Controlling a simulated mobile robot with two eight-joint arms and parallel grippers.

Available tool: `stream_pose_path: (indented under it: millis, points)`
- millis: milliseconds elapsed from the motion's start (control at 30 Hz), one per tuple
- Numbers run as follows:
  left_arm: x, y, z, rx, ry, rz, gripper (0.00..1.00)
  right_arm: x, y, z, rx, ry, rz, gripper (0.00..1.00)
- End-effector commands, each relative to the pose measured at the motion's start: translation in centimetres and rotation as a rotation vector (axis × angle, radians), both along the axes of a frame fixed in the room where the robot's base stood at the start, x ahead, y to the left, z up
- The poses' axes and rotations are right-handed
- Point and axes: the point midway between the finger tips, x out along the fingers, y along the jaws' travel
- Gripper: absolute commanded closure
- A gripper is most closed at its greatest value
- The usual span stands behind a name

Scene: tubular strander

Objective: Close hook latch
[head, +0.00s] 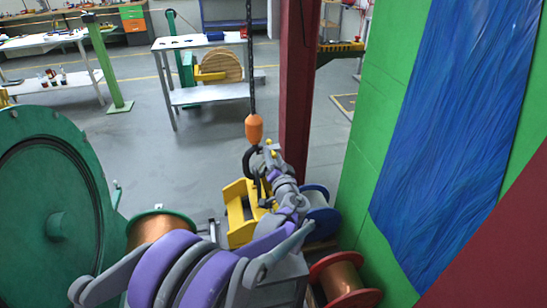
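A black hook (247,160) hangs below an orange block (254,128) on a dark chain (250,60), in the middle of the head view. My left arm reaches up from the bottom in grey and purple. Its gripper (266,158) is at the right side of the hook, very close to it or touching it. The fingers are small and overlap the hook, so I cannot tell whether they are open or shut. The hook's latch is too small and too covered to make out. My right gripper is not in view.
A yellow frame (240,212) stands below the hook. A dark red post (298,90) rises just behind and right of it. A large green reel (50,200) is at left, copper spools (160,228) lie low, and a green wall (375,130) bounds the right. Open floor lies beyond.

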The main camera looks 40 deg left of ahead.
Motion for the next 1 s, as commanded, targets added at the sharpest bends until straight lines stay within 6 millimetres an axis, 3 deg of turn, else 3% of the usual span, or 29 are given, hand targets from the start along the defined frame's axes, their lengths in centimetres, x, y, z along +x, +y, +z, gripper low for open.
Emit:
stream_pose_path:
  millis: [33, 267, 1000]
  points:
    - [0.0, -0.02, 0.0, 0.0, 0.0, 0.0, 0.59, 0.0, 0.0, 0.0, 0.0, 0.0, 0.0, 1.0]
    - [0.0, -0.05, -0.01, -0.001, 0.0, -0.001, 1.0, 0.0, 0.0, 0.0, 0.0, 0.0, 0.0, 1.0]
    - [0.07, -0.22, -0.23, 0.007, 0.014, -0.005, 1.0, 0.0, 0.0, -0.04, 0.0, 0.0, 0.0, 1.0]
